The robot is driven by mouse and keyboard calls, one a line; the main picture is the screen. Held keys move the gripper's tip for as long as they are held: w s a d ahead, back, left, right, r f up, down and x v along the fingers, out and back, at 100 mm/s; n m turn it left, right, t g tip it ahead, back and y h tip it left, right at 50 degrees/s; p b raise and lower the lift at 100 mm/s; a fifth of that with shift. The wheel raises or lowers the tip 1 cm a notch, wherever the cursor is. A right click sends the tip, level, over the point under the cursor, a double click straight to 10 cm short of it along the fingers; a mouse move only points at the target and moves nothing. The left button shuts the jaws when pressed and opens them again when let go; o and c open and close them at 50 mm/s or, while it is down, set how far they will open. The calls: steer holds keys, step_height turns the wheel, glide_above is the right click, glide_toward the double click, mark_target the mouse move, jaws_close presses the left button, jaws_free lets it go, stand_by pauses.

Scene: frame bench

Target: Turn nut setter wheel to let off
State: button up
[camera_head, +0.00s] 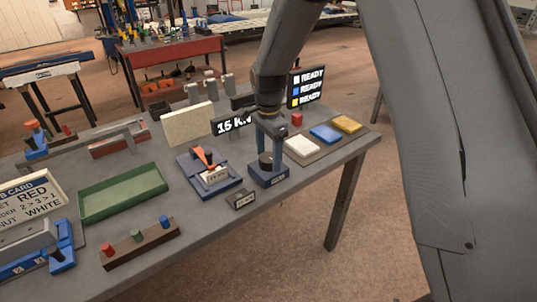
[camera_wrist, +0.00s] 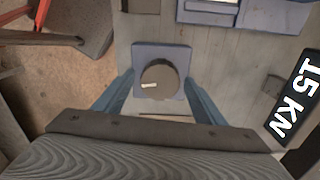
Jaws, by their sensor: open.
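The nut setter wheel (camera_wrist: 159,80) is a dark round knob with a short white mark on its top, set on a square blue base (camera_wrist: 147,50). In the head view the wheel (camera_head: 266,161) stands on its blue base near the front edge of the bench. My gripper (camera_head: 269,148) points down over it with its fingers open. In the wrist view the blue fingers are on the left and right of the wheel, with gaps on both sides. A black display (camera_head: 232,123) reads 15 KN; it also shows in the wrist view (camera_wrist: 295,98).
A blue fixture with an orange lever (camera_head: 204,157) stands left of the wheel. White, blue and yellow pads (camera_head: 325,134) lie to the right, before a panel (camera_head: 308,87) reading READY on several lines. A small tag (camera_head: 240,200) stands in front. A green tray (camera_head: 122,192) is further left.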

steer(key=shift+c, duration=0.4)
steer(key=c, duration=1)
steer(key=shift+n, duration=0.3)
